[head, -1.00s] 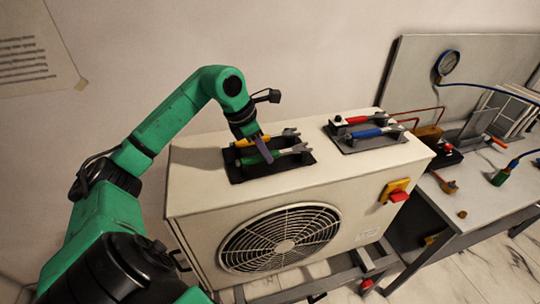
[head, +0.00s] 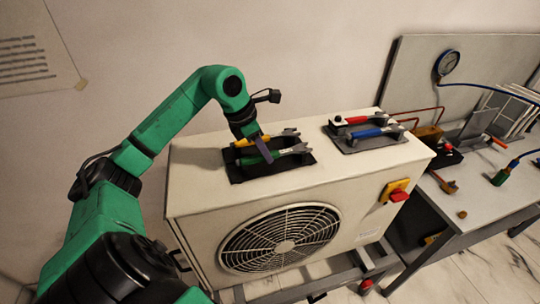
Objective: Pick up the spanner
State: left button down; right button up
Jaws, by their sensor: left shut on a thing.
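A green-handled spanner (head: 288,152) lies on a black tray on top of the white fan unit, at its left end. A yellow-handled spanner (head: 284,134) lies just behind it on the same tray. My left gripper (head: 266,154) points down at the tray and is shut on the green-handled spanner at its handle. Its near finger covers part of the handle and part of the yellow one behind. The held spanner still appears low, at tray level; any gap beneath it cannot be told. My right gripper is out of view.
The black tray (head: 236,173) sits on the white fan unit (head: 200,190). A grey tray (head: 346,149) to the right holds a blue-handled tool (head: 366,133) and a red-handled tool (head: 360,119). A red knob (head: 398,196) sticks out in front. A bench with a gauge (head: 447,62) stands right.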

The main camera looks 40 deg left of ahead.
pick_arm(q)
jog(key=shift+r, duration=0.15)
jog(key=shift+r+p, duration=0.25)
jog(key=shift+p, duration=0.2)
notch_tip(320, 180, up, 20)
jog(key=p, duration=0.4)
jog(key=shift+p, duration=0.3)
jog(key=shift+f, duration=0.1)
dwell(0.9)
